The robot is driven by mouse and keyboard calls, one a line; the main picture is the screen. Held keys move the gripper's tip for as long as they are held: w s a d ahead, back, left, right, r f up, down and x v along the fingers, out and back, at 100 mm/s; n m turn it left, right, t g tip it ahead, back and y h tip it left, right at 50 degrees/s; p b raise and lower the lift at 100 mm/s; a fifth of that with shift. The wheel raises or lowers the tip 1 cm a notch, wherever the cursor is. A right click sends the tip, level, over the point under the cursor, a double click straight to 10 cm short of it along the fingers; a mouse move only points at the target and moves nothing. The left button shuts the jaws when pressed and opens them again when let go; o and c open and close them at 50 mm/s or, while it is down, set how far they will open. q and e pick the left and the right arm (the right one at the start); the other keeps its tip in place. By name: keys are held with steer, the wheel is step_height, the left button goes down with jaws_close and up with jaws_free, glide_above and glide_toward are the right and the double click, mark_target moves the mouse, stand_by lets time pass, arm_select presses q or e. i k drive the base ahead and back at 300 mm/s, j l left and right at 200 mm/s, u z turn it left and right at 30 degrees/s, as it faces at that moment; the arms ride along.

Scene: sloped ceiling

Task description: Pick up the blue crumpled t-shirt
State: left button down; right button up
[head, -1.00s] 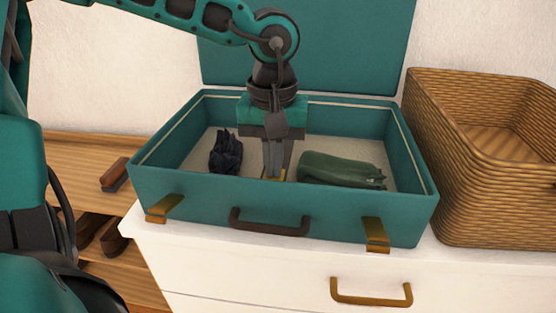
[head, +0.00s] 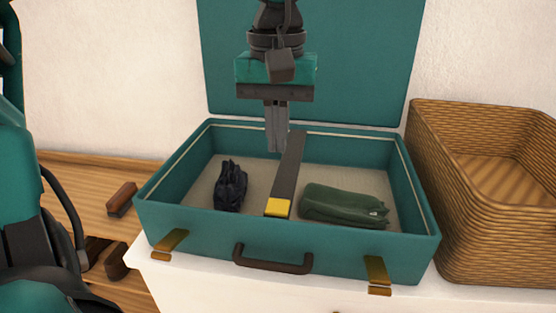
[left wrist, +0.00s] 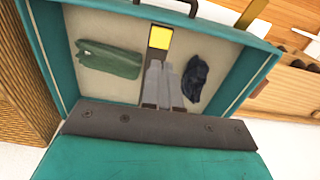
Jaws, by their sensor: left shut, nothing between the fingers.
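A dark navy crumpled cloth (head: 230,187), which looks like the blue t-shirt, lies in the left part of an open teal suitcase (head: 190,230). The navy cloth also shows in the left wrist view (left wrist: 196,78), right of the fingers. My left gripper (head: 277,150) is shut and empty, pointing down over the suitcase, right of the navy cloth and apart from it. Its fingers show in the left wrist view (left wrist: 161,66). My right gripper is not in view.
A long dark item with a yellow end (head: 287,175) lies mid-suitcase, beside a folded green cloth (head: 343,204). The suitcase lid (head: 350,60) stands up behind. A wicker basket (head: 480,220) stands right. A wooden shelf unit (head: 85,180) with brushes is left.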

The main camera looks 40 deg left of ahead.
mark_target(231, 189)
steer(key=k, duration=1)
